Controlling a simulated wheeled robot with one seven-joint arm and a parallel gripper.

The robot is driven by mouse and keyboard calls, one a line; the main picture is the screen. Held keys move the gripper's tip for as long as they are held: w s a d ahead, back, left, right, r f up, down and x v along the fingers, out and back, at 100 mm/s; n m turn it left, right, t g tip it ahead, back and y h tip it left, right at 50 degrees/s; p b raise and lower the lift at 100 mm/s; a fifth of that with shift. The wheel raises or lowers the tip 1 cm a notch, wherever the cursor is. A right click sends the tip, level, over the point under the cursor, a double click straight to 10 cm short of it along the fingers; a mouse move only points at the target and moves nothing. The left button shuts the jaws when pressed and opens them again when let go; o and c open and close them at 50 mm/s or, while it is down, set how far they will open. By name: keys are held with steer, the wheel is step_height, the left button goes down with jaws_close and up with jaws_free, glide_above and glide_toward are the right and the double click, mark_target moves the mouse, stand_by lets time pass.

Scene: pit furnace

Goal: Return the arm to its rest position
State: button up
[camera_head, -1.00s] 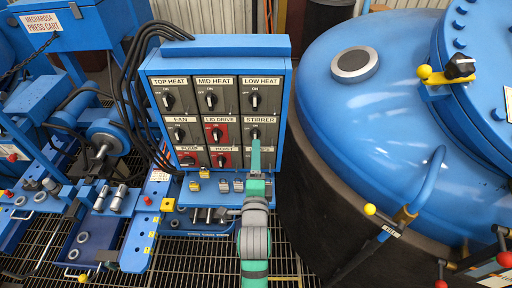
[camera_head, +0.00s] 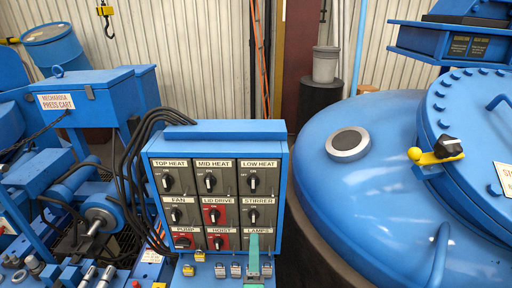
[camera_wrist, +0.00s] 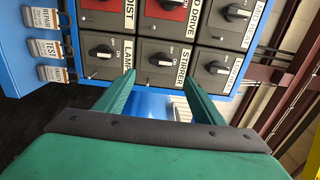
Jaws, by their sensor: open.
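My gripper (camera_head: 254,242) shows at the bottom of the head view, in front of the LAMPS switch at the lower right of the switch panel (camera_head: 216,137). In the wrist view, the two green fingers of my gripper (camera_wrist: 161,78) stand apart with nothing between them. Past the fingertips are the LAMPS switch (camera_wrist: 102,52) and the STIRRER switch (camera_wrist: 161,60). I see a gap between the fingers and the panel face, but cannot tell its size. Most of my arm is below the head view.
The large blue furnace vessel (camera_head: 385,170) stands close to the right of the panel. Black cables (camera_head: 130,165) and the press cart (camera_head: 85,100) are on the left. A grey bucket (camera_head: 325,65) stands behind.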

steer(key=s+f+n+g, duration=0.1)
steer(key=s+f+n, duration=0.95)
steer(key=s, duration=0.65)
steer(key=s+f+n+g, duration=0.1)
steer(key=s+f+n, duration=0.2)
steer(key=s, duration=1.5)
steer(key=n, duration=0.4)
steer(key=shift+s+d+g, duration=0.3)
steer(key=shift+s+d, duration=0.05)
steer(key=shift+s, duration=0.05)
